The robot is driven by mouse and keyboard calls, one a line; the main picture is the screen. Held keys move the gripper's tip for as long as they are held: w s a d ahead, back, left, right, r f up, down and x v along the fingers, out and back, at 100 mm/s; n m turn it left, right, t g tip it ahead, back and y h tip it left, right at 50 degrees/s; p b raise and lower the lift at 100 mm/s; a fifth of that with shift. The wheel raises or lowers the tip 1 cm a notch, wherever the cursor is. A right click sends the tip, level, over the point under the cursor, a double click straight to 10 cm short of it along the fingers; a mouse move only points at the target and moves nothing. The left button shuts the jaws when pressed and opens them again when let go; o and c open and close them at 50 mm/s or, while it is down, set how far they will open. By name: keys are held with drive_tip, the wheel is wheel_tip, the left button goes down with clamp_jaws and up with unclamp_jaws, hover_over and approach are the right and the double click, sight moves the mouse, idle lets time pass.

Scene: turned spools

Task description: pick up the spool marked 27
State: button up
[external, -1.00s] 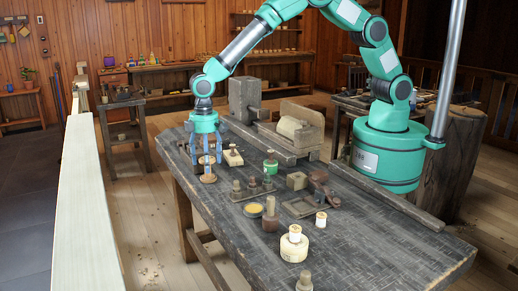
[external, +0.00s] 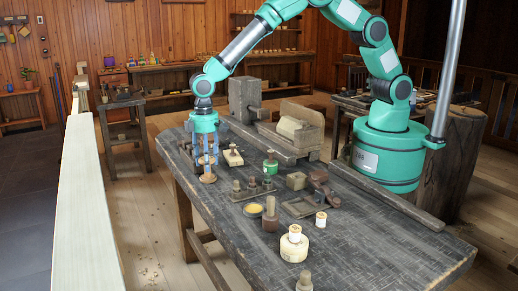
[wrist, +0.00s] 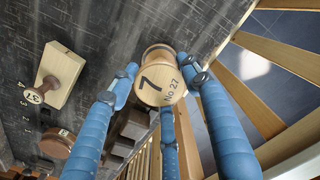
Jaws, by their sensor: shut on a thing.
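A pale wooden spool (wrist: 158,84) sits between my blue fingers in the wrist view. Its round end face carries a large "7" and smaller text that reads "No 27". My gripper (external: 208,162) points down at the far left end of the workbench and is shut on this spool, with fingers around its sides. In the external view the spool's wide round base (external: 208,178) shows at bench level below the fingertips. I cannot tell whether it touches the bench.
A pale block with a marked knob (wrist: 62,75) stands close by on the workbench (external: 400,245); its number looks like 31 or 37. A dark reddish round piece (wrist: 57,143) is near it. Several spools stand further along the bench, including a cream one (external: 294,249). The bench edge is close.

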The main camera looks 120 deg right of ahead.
drive_tip(key=shift+r, duration=0.1)
drive_tip(key=shift+r, duration=0.55)
drive_tip(key=shift+s+r+p, duration=0.2)
drive_tip(key=shift+r+p, duration=0.05)
drive_tip(key=shift+r, duration=0.35)
drive_tip(key=shift+s+r+p, duration=0.15)
drive_tip(key=shift+r+p, duration=0.1)
drive_tip(key=shift+r, duration=0.35)
drive_tip(key=s+a+r+p, duration=0.1)
drive_tip(key=s+a, duration=0.2)
drive_tip(key=s, duration=1.2)
drive_tip(key=shift+a+r, duration=0.15)
